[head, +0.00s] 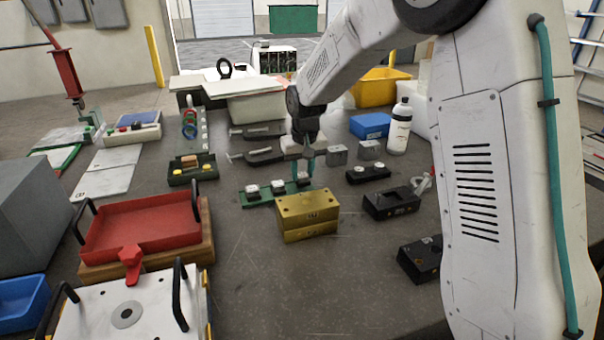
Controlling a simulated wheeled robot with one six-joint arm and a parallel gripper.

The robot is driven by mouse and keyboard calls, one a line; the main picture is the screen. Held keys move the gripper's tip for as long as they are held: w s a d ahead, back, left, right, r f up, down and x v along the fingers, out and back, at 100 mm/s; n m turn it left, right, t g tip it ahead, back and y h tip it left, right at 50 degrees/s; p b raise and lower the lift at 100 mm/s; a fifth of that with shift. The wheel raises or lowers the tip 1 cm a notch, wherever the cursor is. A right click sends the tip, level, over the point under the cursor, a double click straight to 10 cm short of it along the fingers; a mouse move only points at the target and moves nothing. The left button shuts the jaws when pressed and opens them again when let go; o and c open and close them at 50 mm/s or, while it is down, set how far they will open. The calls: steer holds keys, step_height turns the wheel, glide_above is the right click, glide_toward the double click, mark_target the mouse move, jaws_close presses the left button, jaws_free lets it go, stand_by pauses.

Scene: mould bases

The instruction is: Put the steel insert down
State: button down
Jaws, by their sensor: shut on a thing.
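My gripper (303,168) is low over the right end of a long green strip (265,198), its teal fingers pointing down. It is shut on a small steel insert (303,181), which is partly hidden by the fingers. I cannot tell whether this insert touches the strip. Two similar light-topped pieces, one at the left (252,190) and one in the middle (278,186), sit on the strip. A brass block (308,214) stands just in front and hides part of the strip's near side.
Two grey steel blocks (337,155) (370,149) and a black holder (368,173) stand right of my gripper. Black clamps (262,155) lie behind left. A black mould block (391,203) is front right. A red tray (140,225) fills the left. Bare table shows front centre.

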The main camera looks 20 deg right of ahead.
steer(key=shift+f, duration=0.45)
steer(key=shift+f, duration=0.15)
steer(key=c, duration=1.1)
jaws_free()
steer(key=shift+o, duration=0.2)
step_height(320, 180, up, 12)
steer(key=s, duration=0.1)
steer(key=shift+s, duration=0.4)
steer(key=s+d+r, duration=0.2)
steer(key=s+r, duration=0.3)
steer(key=s, duration=0.7)
steer(key=s+d+f, duration=0.1)
steer(key=s+f, duration=0.2)
steer(key=s, duration=2.3)
steer(key=shift+s+f, duration=0.15)
